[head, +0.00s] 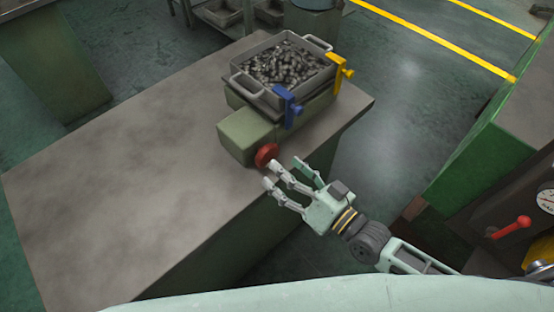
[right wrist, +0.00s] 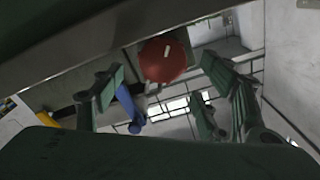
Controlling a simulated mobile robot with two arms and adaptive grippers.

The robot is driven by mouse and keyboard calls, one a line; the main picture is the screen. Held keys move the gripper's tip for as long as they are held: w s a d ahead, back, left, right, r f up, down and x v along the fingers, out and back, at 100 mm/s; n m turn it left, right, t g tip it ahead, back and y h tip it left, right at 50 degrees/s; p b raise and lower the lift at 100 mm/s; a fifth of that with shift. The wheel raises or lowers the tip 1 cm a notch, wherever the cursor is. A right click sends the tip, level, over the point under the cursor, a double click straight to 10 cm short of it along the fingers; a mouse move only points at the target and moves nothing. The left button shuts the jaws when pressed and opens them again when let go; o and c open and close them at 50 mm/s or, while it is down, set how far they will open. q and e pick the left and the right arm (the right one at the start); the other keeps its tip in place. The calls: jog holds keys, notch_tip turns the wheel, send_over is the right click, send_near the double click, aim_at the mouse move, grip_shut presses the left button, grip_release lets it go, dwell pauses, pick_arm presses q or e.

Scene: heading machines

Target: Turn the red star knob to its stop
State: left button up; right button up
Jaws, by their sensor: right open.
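The red star knob (head: 266,155) sits on the front end of a green block (head: 246,134) at the table's right edge. My right gripper (head: 282,176) is open, just in front of the knob, with its fingers pointing at it. In the right wrist view the red knob (right wrist: 163,59) shows as a round face with a short pale mark near its middle. The open fingers (right wrist: 165,95) stand on both sides below it, apart from it as far as I can see. My left gripper is in neither view.
A metal bin of dark small parts (head: 325,68) stands on the green fixture, with a blue clamp (head: 288,107) and a yellow clamp (head: 341,72) on its side. The grey table (head: 120,170) is bare to the left. A green machine with a red lever (head: 511,228) stands at the right.

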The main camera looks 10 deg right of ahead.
jog(key=v, duration=0.7)
jog(key=shift+s, duration=0.2)
jog(key=shift+d+r, duration=0.1)
jog(key=shift+d, duration=0.05)
